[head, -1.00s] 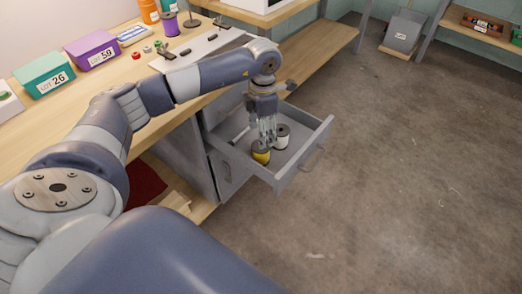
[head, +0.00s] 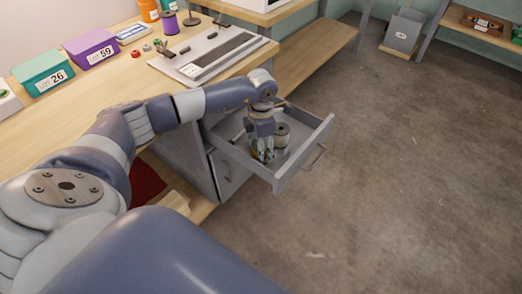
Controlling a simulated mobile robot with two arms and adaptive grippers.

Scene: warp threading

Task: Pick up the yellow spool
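The yellow spool (head: 254,155) stands in the open grey drawer (head: 291,176). It is mostly hidden by my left gripper (head: 262,156), and only a bit of yellow shows beside the fingers. My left gripper points down into the drawer with its fingers at the spool. I cannot tell whether the fingers are closed on it. My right gripper is out of view.
The drawer's walls surround the gripper closely. The wooden workbench (head: 110,88) above holds a green bin (head: 40,73), a purple bin (head: 90,48), a purple spool (head: 170,23) and a flat grey device (head: 207,53). The floor to the right is clear.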

